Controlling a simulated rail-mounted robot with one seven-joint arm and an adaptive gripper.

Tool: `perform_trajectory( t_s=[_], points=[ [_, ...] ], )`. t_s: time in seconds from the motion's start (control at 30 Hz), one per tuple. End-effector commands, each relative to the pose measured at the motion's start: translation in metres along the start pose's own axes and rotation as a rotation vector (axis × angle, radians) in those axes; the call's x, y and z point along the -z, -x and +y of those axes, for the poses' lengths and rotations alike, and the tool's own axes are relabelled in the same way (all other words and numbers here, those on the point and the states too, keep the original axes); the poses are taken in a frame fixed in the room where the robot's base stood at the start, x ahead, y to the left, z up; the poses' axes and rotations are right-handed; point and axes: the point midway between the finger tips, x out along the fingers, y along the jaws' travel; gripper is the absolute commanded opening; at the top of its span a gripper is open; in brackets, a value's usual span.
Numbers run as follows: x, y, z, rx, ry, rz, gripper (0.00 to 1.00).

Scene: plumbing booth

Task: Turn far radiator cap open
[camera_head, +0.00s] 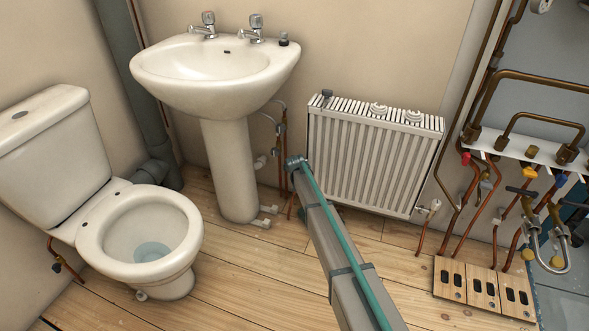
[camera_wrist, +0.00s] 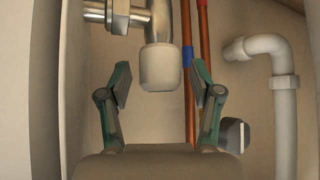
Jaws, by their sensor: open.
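A white radiator cap (camera_wrist: 160,67) on a chrome valve (camera_wrist: 158,20) shows in the wrist view, upper middle. My gripper (camera_wrist: 161,84) is open, with one green-grey finger to each side of the cap. Gaps show between both fingers and the cap. In the head view my gripper (camera_head: 294,163) is at the left end of the white radiator (camera_head: 370,160), low beside the basin pedestal. The far cap is hidden there behind my gripper and arm. Another white cap and valve (camera_head: 432,208) sit at the radiator's lower right corner.
Two copper pipes (camera_wrist: 204,60) run just right of the cap, one with a blue band. A white bent waste pipe (camera_wrist: 285,100) is further right. The pedestal (camera_head: 229,165) stands left of my gripper; a toilet (camera_head: 140,240) is further left. Copper pipework (camera_head: 530,120) fills the right side.

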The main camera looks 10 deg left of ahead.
Motion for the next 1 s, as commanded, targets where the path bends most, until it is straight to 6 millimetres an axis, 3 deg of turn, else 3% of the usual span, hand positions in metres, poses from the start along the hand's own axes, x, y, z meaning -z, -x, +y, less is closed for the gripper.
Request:
perform_trajectory(
  t_s=[0.27,0.7,1.0],
  points=[
    [0.011,0.011,0.000,0.000,-0.001,0.001,0.64],
    [0.061,0.061,0.000,0.000,0.000,0.001,0.64],
    [0.071,0.071,0.000,0.000,0.000,-0.001,0.64]
  ],
)
